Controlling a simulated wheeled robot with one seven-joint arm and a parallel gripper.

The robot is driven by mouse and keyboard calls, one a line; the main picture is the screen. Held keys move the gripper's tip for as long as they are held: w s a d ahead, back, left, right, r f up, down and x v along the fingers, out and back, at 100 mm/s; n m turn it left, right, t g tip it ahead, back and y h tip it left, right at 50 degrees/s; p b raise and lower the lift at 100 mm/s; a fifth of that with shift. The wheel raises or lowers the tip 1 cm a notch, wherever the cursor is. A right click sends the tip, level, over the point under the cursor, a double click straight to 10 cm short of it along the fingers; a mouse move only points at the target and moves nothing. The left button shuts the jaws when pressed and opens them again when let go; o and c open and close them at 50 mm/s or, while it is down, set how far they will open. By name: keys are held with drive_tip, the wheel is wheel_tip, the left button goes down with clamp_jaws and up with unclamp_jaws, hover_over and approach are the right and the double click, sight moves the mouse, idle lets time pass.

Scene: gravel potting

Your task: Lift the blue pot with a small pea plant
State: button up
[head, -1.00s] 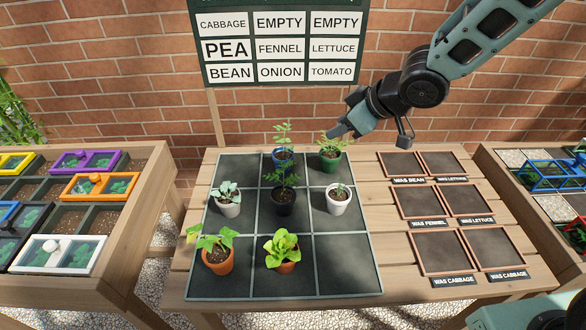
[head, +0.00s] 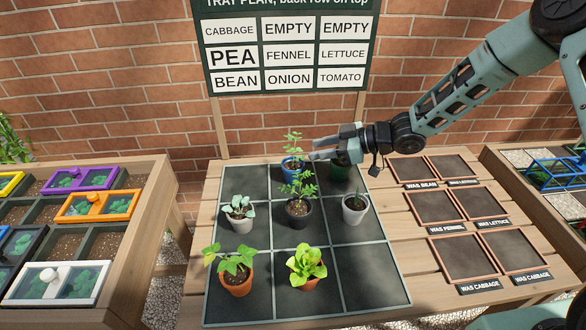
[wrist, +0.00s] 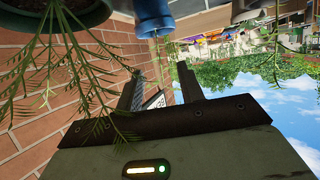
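The blue pot (head: 291,167) stands in the back row of the dark tray (head: 358,262), in the middle column. A small feathery plant (head: 292,143) grows in it. My gripper (head: 316,150) is level with the plant's lower part, just to the right of the pot, with its fingers pointing left. In the wrist view the blue pot (wrist: 154,14) shows upside down at the top, beyond the two spread fingers (wrist: 161,80).
The green pot (head: 340,170) is beneath my gripper, and its fronds hang close by in the wrist view. Several other potted plants share the tray. Brick wall (head: 150,120) and sign (head: 288,93) are behind.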

sight(293, 163)
drive_tip(key=p+x, duration=0.1)
drive_tip(key=x, duration=0.7)
drive_tip(key=shift+a, duration=0.1)
drive_tip(key=shift+r, duration=0.1)
clamp_jaws()
